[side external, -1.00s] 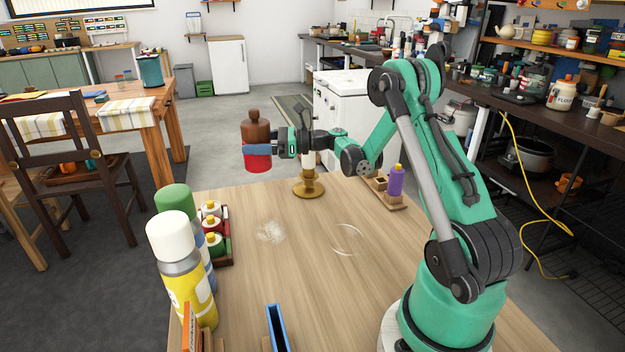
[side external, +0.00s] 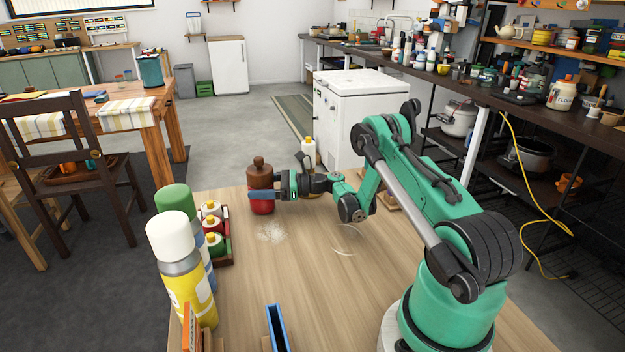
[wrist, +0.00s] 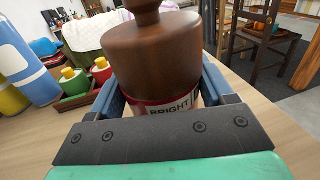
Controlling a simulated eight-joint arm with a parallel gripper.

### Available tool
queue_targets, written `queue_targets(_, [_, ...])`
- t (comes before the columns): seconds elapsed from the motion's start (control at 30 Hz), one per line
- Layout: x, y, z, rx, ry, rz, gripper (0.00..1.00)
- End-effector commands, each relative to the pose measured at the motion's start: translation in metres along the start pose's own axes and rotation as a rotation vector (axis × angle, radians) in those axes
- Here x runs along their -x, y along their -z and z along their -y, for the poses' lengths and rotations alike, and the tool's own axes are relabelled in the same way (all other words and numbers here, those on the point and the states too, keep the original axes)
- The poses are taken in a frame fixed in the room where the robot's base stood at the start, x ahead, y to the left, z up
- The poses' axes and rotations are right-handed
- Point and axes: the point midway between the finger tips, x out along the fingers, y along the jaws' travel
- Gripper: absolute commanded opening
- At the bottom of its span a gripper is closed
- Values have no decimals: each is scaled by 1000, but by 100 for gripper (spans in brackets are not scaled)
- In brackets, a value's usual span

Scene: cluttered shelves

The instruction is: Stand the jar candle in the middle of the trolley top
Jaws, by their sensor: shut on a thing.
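The jar candle (side external: 261,177) has a red body and a dark brown knobbed lid. It is upright near the far left part of the wooden trolley top (side external: 310,275). My gripper (side external: 262,195) is shut around its body from the right. In the wrist view, the jar candle (wrist: 155,60) sits between the blue fingers, with part of a label reading "BRIGHT". The base is at or just above the surface; I cannot tell whether it touches. The gripper hides the lower body in the wrist view.
Spray cans (side external: 179,265) and a rack of small bottles (side external: 214,240) line the left edge. A blue-edged holder (side external: 277,328) stands at the front. A white bottle (side external: 309,152) shows behind my arm. The middle is clear, with a pale patch and a faint ring mark.

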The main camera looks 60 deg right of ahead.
Motion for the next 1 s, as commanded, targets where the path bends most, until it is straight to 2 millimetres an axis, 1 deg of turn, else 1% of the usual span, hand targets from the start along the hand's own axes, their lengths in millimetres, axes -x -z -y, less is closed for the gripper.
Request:
queue_targets(0.23, [0, 4, 0, 0, 0, 2, 0])
queue_targets(0.27, [0, 4, 0, 0, 0, 0, 77])
queue_targets(0.3, [0, 4, 0, 0, 0, 0, 88])
queue_targets(0.33, [0, 4, 0, 0, 0, 0, 97])
queue_targets(0.37, [0, 4, 0, 0, 0, 0, 100])
queue_targets(0.63, [3, 4, 0, 0, 1, 0, 100])
queue_targets(0.73, [13, 4, 0, 0, 3, 0, 100])
queue_targets(0.83, [33, 4, 1, 0, 6, 0, 100])
queue_targets(1.0, [30, -26, 0, 0, -1, 0, 100])
